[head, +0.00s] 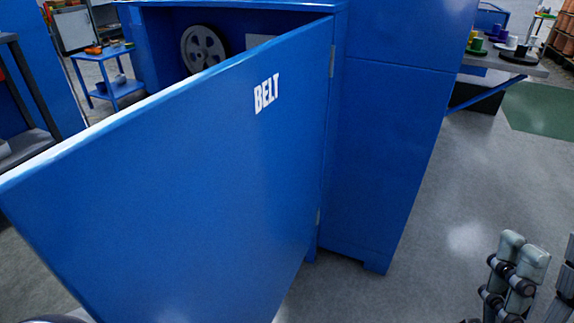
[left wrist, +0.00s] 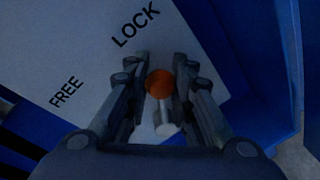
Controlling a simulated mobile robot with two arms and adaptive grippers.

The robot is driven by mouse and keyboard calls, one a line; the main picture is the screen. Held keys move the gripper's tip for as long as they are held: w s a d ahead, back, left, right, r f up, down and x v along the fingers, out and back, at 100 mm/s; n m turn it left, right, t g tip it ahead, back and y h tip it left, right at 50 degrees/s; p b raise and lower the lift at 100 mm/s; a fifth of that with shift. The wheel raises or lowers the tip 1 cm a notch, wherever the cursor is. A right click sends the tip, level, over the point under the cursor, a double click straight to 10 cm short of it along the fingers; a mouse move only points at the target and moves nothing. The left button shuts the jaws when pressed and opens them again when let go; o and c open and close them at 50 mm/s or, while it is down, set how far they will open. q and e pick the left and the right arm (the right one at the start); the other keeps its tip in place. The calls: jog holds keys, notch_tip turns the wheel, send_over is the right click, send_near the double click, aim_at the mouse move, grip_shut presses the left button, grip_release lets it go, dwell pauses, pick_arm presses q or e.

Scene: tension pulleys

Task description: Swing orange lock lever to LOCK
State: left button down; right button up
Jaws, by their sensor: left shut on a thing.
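In the left wrist view, an orange knob (left wrist: 159,83) of the lock lever sits between the fingers of my left gripper (left wrist: 162,66), which is shut on the lever. A pale cylindrical part (left wrist: 165,122) shows just below the knob. The light plate (left wrist: 100,60) behind carries the words FREE (left wrist: 67,92) and LOCK (left wrist: 135,26). The knob is below and slightly right of LOCK. In the head view the lever and left gripper are hidden. My right gripper (head: 520,268) shows at the lower right, partly cut off; its opening is unclear.
A blue door (head: 190,190) marked BELT stands open across the head view, in front of a blue cabinet (head: 385,150). A grey pulley wheel (head: 203,49) shows inside. A blue cart (head: 118,90) is at the back left.

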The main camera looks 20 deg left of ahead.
pick_arm(q)
jog(key=shift+d+f, duration=0.15)
jog(key=shift+f, duration=0.05)
jog(key=c, duration=1.3)
grip_release()
jog(key=shift+c, duration=0.2)
jog(key=shift+r, duration=0.1)
jog(key=v, duration=1.2)
